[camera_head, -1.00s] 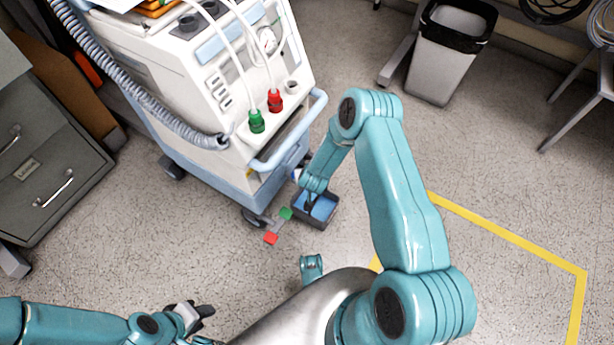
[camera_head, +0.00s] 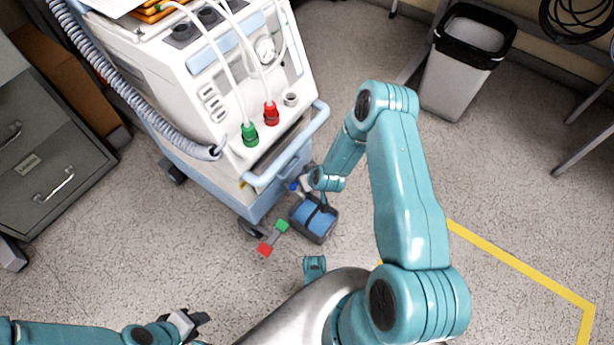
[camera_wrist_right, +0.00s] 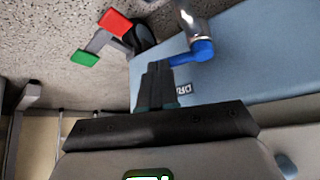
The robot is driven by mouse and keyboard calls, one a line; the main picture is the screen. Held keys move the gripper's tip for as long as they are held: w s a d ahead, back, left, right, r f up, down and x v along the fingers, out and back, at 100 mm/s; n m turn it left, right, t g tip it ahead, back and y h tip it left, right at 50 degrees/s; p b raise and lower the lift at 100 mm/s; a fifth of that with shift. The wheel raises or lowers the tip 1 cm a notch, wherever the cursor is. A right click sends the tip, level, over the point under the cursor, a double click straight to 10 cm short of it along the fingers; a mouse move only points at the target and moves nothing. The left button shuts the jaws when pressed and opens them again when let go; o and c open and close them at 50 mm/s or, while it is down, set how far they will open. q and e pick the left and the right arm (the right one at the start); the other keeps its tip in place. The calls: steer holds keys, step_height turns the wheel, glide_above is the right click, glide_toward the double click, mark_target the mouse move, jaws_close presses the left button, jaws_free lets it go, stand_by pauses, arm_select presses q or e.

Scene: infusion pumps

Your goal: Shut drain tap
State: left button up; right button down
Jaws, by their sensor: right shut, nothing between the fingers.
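The drain tap has a metal body (camera_wrist_right: 190,18) and a blue lever (camera_wrist_right: 203,49), seen in the right wrist view against the pale blue cart base. In the head view its blue part (camera_head: 294,187) shows low at the cart's near corner. My right gripper (camera_wrist_right: 158,72) is shut and empty, its fingertips close to the lever's free end; I cannot tell if they touch.
The dark tray (camera_head: 326,238) with a blue inside sits on the floor beside the white cart (camera_head: 185,80). A red and green pedal (camera_head: 265,249) sticks out near a caster. A grey bin (camera_head: 455,85) stands at upper right. The floor at right is open.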

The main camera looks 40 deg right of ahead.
steer(key=shift+a, duration=0.1)
arm_select(q)
steer(key=shift+a+r, duration=0.1)
arm_select(e)
steer(key=shift+s+a, duration=0.1)
steer(key=shift+a, duration=0.65)
